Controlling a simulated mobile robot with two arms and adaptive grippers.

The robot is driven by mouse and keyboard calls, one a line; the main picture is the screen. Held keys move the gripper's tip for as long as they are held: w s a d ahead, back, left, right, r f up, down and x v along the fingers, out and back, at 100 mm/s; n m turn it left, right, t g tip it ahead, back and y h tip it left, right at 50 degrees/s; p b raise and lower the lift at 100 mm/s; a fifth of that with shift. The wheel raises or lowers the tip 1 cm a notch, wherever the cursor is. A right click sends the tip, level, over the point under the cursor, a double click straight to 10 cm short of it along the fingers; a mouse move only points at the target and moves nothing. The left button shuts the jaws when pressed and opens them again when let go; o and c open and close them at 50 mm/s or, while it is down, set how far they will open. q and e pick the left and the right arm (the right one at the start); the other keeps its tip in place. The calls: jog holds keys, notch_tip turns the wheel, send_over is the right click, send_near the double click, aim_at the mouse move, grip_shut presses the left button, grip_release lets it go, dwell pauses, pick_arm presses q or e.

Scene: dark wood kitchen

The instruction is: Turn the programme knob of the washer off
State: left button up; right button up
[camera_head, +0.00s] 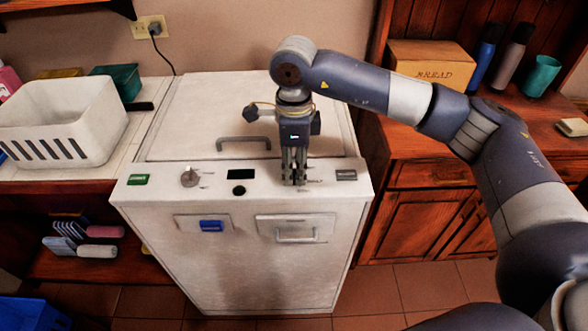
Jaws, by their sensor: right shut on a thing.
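The white washer (255,255) stands in the middle with its control panel along the front top edge. A round pale knob (189,178) with small marks beside it sits on the panel's left part. My right gripper (295,181) points straight down at the panel's right part, its fingers shut on a knob there. The fingers hide nearly all of that knob, and its pointer position cannot be read. Small printed marks show beside the fingers. My left gripper is not in view.
The lid handle (243,143) is just left of my right gripper. A dark display (241,174) and black button (239,190) lie between the knobs. A white basket (62,125) stands left; a bread box (431,66) stands on the right counter.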

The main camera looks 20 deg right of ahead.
aim_at(294, 170)
dwell(0.5)
jog(key=o, duration=1.1)
notch_tip(294, 170, up, 12)
